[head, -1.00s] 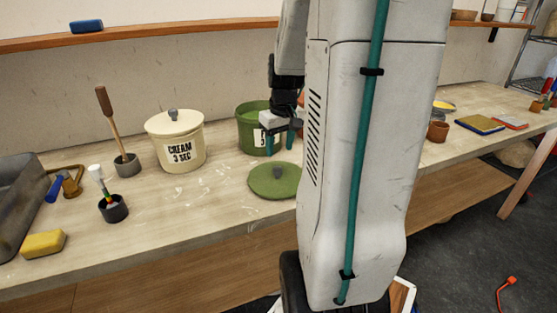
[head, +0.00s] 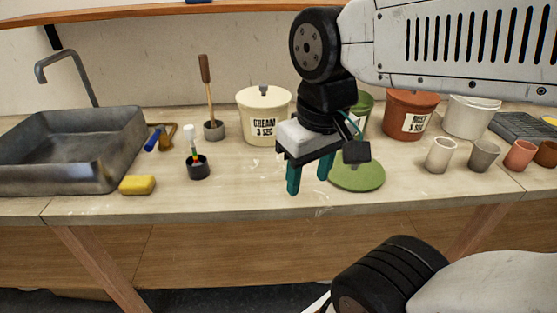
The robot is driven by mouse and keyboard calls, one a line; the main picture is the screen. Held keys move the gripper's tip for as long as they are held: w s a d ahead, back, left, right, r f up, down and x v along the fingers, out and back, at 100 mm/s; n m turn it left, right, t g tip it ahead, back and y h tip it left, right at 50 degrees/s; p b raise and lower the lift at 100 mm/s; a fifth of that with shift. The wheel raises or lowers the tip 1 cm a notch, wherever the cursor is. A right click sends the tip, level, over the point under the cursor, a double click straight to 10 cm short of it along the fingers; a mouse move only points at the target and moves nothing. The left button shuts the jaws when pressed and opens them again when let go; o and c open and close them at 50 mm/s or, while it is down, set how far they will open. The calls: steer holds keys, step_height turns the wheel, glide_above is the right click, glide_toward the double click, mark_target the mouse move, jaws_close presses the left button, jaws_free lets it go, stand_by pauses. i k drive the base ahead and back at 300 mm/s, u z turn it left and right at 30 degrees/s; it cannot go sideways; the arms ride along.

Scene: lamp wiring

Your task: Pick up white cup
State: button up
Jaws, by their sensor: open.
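The white cup (head: 440,155) stands upright on the workbench, right of the green lid, at the left end of a row of small cups. It is off-white and looks clear of its neighbours. My gripper (head: 309,179) has two teal fingers pointing down and spread apart, with nothing between them. It hangs over the bench to the left of the white cup, in front of the cream bucket and beside the green lid. My arm crosses the top right of the view and hides part of the green bucket.
A grey cup (head: 484,155), a terracotta cup (head: 519,155) and a brown cup (head: 547,154) stand right of the white cup. Behind are a rust bucket (head: 398,117) and a white bucket (head: 467,118). The green lid (head: 358,178) lies flat. A sink (head: 70,155) is at left.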

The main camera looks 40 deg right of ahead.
mark_target(442, 150)
steer(key=z, duration=1.8)
